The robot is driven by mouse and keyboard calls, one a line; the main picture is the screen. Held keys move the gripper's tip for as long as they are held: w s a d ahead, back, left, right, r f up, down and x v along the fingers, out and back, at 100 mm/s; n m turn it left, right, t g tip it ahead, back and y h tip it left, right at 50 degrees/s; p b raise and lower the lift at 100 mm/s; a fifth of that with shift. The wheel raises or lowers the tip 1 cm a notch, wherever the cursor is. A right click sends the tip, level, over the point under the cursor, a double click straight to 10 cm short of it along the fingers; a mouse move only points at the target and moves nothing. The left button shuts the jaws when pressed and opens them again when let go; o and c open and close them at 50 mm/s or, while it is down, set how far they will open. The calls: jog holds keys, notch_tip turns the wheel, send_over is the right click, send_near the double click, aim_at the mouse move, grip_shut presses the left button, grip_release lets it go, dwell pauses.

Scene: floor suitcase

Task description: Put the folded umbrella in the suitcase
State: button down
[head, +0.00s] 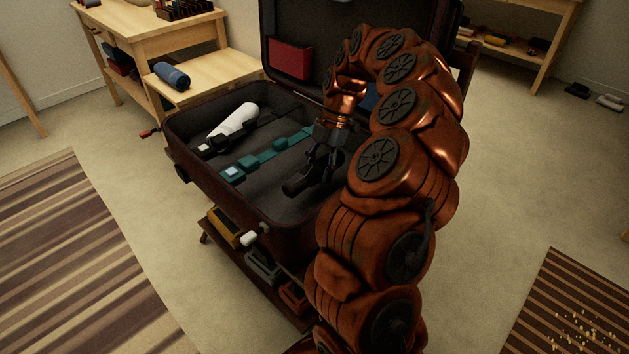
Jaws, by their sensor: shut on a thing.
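The suitcase (213,194) lies open, with its lid standing up at the back. My gripper (325,160) is inside the right part of the open base, pointing down. It is shut on a dark, short, roughly cylindrical thing, which looks like the folded umbrella (299,186). The umbrella's near end points to the lower left, low over the suitcase floor. I cannot tell whether it touches the floor. My fingers and arm hide its far end.
In the suitcase, a white-and-black item (237,120) lies at the left and a teal strap-like item (266,156) in the middle. A wooden table (225,80) with a blue roll (172,76) stands behind left. A striped rug (60,250) lies left.

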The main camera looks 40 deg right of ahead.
aim_at(319, 190)
jog(key=shift+f+b, duration=0.45)
jog(key=shift+f, duration=1.6)
jog(key=shift+f, duration=0.1)
jog(key=shift+c, duration=2.2)
grip_release()
jog(key=p+v, duration=0.3)
jog(key=v, duration=0.9)
jog(key=shift+a, duration=0.1)
